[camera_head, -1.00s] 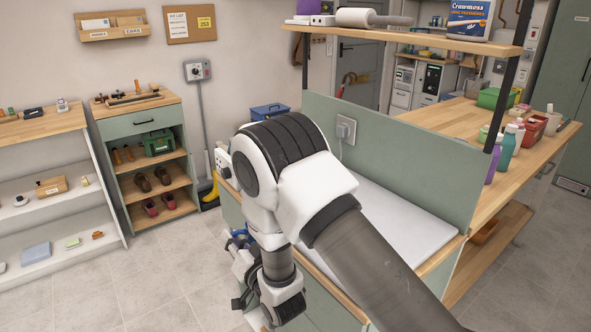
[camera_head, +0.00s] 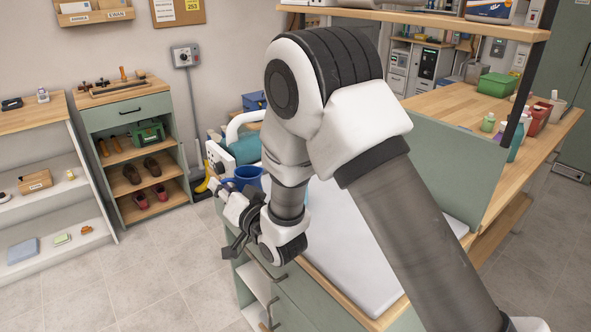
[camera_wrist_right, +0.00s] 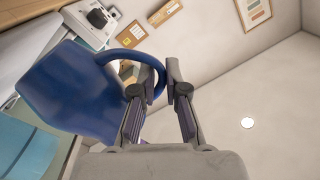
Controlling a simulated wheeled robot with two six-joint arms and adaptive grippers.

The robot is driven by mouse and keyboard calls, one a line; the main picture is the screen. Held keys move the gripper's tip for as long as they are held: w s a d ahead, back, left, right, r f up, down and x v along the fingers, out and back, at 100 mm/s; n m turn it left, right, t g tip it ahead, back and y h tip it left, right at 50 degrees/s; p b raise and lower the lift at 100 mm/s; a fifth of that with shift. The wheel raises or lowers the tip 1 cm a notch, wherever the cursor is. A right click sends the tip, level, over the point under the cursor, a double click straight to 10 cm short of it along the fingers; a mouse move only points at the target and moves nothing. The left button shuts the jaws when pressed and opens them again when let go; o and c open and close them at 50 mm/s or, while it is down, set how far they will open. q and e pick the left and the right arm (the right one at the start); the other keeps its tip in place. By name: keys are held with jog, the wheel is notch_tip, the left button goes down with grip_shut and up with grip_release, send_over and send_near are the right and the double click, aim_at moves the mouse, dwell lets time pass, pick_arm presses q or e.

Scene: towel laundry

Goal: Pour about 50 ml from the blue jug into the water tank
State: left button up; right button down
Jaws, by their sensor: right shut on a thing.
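The blue jug (camera_head: 248,176) is beside the front of the teal tank in the head view, partly hidden by my right arm. In the right wrist view the jug (camera_wrist_right: 75,92) fills the left side, its loop handle between my fingers. My right gripper (camera_wrist_right: 162,78) is shut on that handle. In the head view the gripper (camera_head: 230,190) is small and partly covered by my wrist. The teal body (camera_head: 242,148) with a white arched handle, seemingly the water tank, stands at the counter's far end; its opening is hidden. Water inside the jug cannot be seen. My left gripper is not in view.
A white panel with a dial (camera_head: 218,155) stands beside the teal body. The counter has a pale pad (camera_head: 340,240) and a green divider (camera_head: 455,160) on its right. A shelf cabinet (camera_head: 135,150) stands at the left wall. Open floor lies between.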

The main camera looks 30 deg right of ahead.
aim_at(236, 176)
jog(key=shift+s+d+r+m, duration=0.1)
jog(key=shift+d+r+m, duration=0.3)
jog(key=shift+r+m, duration=0.25)
jog(key=d+r+m+t+p, duration=0.1)
jog(key=d+r+m, duration=0.1)
jog(key=m, duration=0.1)
jog(key=shift+s+d+r+p, duration=0.15)
jog(key=shift+d+r+p, duration=0.2)
jog(key=shift+d+p, duration=0.05)
jog(key=shift+s+d+r+m+t+h+p, duration=0.1)
jog(key=shift+d+r+m+t+h+p, duration=0.2)
jog(key=shift+d+r+m+p, duration=0.6)
jog(key=shift+s+d+r+m+t+h+p, duration=0.1)
jog(key=shift+d+r+m+t+h+p, duration=0.2)
jog(key=shift+d+r+m, duration=1.05)
jog(key=shift+d+r+m+h+p, duration=0.25)
jog(key=shift+m+p, duration=0.2)
jog(key=shift+m, duration=0.55)
jog(key=shift+d+r+m+h+p, duration=0.15)
jog(key=shift+d+m+h+p, duration=0.2)
jog(key=shift+m, duration=0.65)
jog(key=shift+s+d+r+m+h+p, duration=0.1)
jog(key=shift+d+r+m+h+p, duration=0.35)
jog(key=shift+m, duration=0.75)
jog(key=shift+d+r, duration=0.1)
jog(key=shift+d, duration=0.3)
